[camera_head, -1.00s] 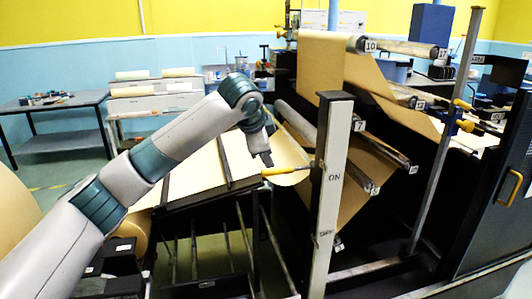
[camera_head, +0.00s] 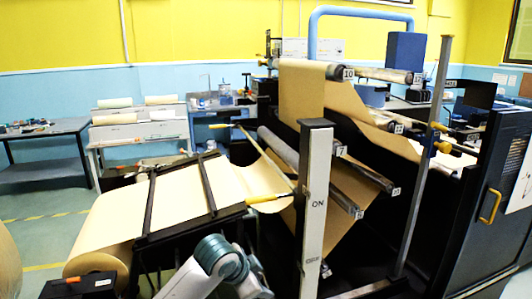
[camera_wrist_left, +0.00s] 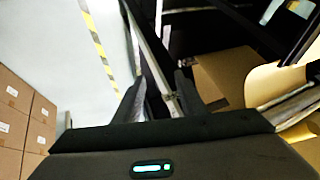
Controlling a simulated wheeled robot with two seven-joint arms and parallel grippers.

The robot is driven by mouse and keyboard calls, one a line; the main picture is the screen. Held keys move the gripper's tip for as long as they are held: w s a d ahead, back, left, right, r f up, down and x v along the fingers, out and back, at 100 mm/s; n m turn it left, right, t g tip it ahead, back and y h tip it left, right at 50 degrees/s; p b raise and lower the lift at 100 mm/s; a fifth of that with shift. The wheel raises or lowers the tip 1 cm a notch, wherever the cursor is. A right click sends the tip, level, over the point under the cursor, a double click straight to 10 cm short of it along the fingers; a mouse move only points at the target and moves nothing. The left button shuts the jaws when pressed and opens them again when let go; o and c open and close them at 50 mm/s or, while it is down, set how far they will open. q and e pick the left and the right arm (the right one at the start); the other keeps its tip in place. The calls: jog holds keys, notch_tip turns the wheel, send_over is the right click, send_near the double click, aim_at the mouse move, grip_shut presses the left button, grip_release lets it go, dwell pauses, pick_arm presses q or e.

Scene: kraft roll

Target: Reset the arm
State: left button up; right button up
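My left arm (camera_head: 222,264) shows only as a bent joint at the bottom of the head view; its gripper is below the picture edge there. In the left wrist view my left gripper (camera_wrist_left: 161,88) has its two dark fingers apart, with nothing visibly held between them. A grey metal bar of the machine frame shows behind the gap; I cannot tell how far off it is. The grey post (camera_head: 315,215) with an ON label stands to the right of the arm, with a yellow-handled lever (camera_head: 268,198) sticking out to its left. My right gripper is in neither view.
The kraft paper machine fills the middle and right, with paper over rollers (camera_head: 310,105) and a sloped paper table (camera_head: 180,200). A paper roll (camera_head: 97,265) is at lower left. Stacked cartons (camera_wrist_left: 20,115) show in the left wrist view. Open floor (camera_head: 40,225) lies left.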

pick_arm(q)
jog(key=s+a+f+n, duration=0.3)
jog(key=s+a+f, duration=0.1)
jog(key=s+f, duration=0.45)
jog(key=s+a+f+n, duration=0.3)
jog(key=s+f, duration=0.4)
jog(key=s, duration=0.3)
jog(key=s+a+f+n+g+y, duration=0.1)
jog(key=s+a+f+n+y, duration=0.15)
jog(key=s+a, duration=0.65)
jog(key=s+a+f+n+g+y, duration=0.1)
jog(key=s+a+f+n+y, duration=0.3)
jog(key=s, duration=1)
notch_tip(320, 180, down, 29)
jog(key=a+m+g+h+b, duration=0.1)
jog(key=m+g+h+b, duration=0.1)
jog(key=s+a+f+b, duration=0.1)
jog(key=s+a+f, duration=0.2)
jog(key=s+f, duration=1.6)
jog(key=shift+f+g+b, duration=0.15)
jog(key=shift+g+b, duration=0.2)
jog(key=shift+g, duration=0.05)
